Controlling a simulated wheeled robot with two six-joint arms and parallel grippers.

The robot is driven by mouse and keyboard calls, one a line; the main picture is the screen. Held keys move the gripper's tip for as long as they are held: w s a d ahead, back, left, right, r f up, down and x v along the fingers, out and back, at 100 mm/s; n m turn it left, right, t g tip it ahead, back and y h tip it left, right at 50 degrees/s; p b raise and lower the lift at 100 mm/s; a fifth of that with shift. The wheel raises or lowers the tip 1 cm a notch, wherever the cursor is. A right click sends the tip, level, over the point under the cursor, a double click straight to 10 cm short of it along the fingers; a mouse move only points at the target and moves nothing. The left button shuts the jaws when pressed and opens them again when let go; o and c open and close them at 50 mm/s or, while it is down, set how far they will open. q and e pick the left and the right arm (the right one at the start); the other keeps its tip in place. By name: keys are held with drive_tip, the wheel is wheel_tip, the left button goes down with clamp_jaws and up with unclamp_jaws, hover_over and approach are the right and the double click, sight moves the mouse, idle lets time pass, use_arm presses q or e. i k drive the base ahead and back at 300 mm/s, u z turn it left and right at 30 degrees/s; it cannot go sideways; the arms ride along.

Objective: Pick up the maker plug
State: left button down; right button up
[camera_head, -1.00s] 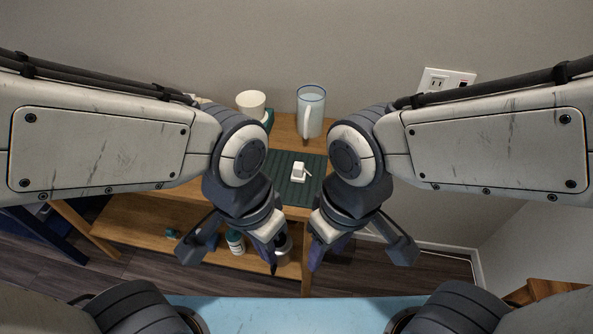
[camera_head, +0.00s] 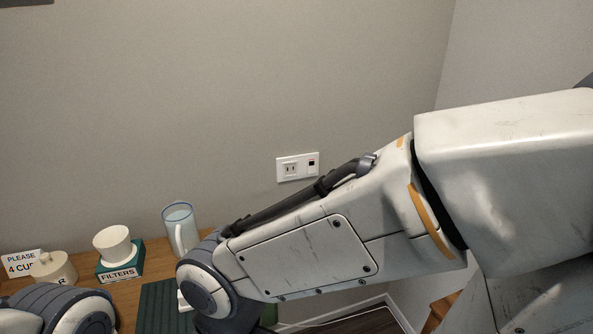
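A small part of a white object (camera_head: 183,301), likely the maker plug, shows on the dark green ribbed mat (camera_head: 158,303). My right arm's round wrist joint covers the rest of it. My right arm comes in from the right and reaches down to the mat's right side. Its gripper is below the frame edge. Only a joint of my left arm shows at the lower left, and the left gripper is out of view. I cannot tell whether either gripper touches the plug.
A wall outlet (camera_head: 298,167) is on the grey wall. A clear pitcher (camera_head: 180,228) stands at the table's back. A white cup (camera_head: 114,246) sits on a green box labelled FILTERS (camera_head: 121,267). A sign (camera_head: 22,263) and a cream lidded item (camera_head: 54,268) are at the far left.

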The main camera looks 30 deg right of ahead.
sight(183, 305)
drive_tip(key=u, duration=1.6)
drive_tip(key=i, duration=1.15)
drive_tip(key=z, duration=2.55)
